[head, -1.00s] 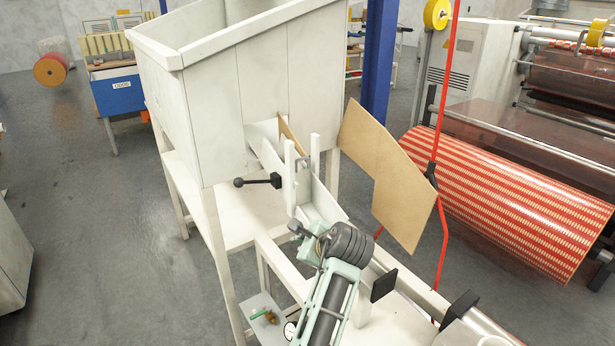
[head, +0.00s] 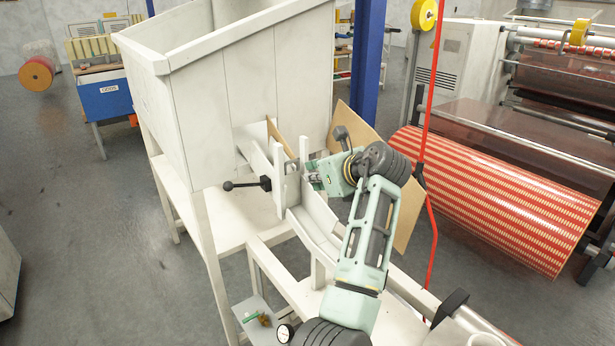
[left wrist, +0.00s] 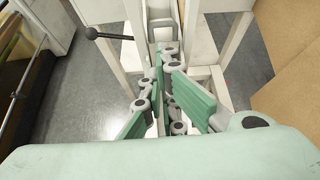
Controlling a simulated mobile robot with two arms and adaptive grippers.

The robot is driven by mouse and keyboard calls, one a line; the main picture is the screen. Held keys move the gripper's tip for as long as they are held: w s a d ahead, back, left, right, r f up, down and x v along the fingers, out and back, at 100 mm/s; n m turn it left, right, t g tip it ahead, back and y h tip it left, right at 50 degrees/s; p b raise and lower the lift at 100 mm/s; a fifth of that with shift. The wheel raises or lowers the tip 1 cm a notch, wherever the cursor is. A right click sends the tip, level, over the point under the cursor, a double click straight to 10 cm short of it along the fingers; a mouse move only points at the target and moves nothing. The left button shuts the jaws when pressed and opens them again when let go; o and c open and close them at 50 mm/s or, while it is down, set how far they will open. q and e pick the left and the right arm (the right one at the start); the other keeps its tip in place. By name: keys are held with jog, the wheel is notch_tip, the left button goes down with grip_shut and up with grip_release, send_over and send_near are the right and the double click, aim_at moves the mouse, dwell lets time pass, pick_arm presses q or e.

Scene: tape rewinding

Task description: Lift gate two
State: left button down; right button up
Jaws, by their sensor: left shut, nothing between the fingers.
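Two white upright posts (head: 304,158) stand on the sloping white chute (head: 318,222) below the hopper, where a gate sits between them. My right gripper is not in view.
A lever with a black knob (head: 228,186) sticks out left of the posts. The big white hopper (head: 235,90) stands behind. A tan board (head: 400,215) is right of the chute, beside a red cord (head: 431,240) and a red-striped roll (head: 500,200).

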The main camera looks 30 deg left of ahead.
pick_arm(q)
jog(key=p, duration=0.2)
send_near(290, 180)
jog(key=x, duration=0.4)
jog(key=shift+a, duration=0.25)
jog(key=shift+w+a+f, duration=0.3)
jog(key=shift+a+f, duration=0.1)
jog(key=shift+a, duration=0.05)
